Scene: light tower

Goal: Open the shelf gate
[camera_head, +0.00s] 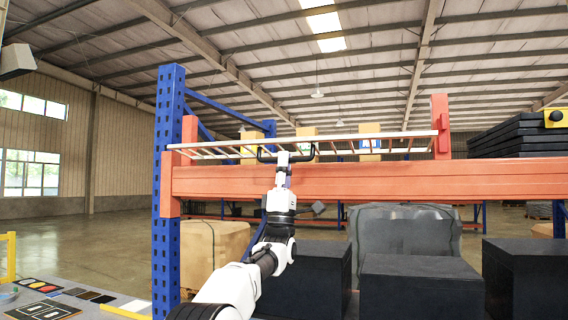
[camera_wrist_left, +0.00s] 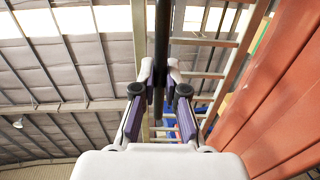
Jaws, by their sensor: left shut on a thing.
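The shelf gate (camera_head: 370,136) is a pale barred frame with slats, held between two short orange posts (camera_head: 440,125) above the orange shelf beam (camera_head: 400,180). It appears nearly flat, its slats running back from the front rail. A black handle (camera_head: 261,154) sits on its near side. My left gripper (camera_head: 283,160) reaches up in front of the beam and is shut on the handle. In the left wrist view the black handle bar (camera_wrist_left: 162,35) runs between the fingers of the gripper (camera_wrist_left: 160,80), with gate slats behind. My right gripper is out of view.
A blue upright (camera_head: 167,180) stands left of the gate. Black boxes (camera_head: 420,285) and a tan box (camera_head: 210,250) sit under the beam. Black slabs (camera_head: 515,135) are stacked at the right. A table with small items (camera_head: 75,300) is at lower left.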

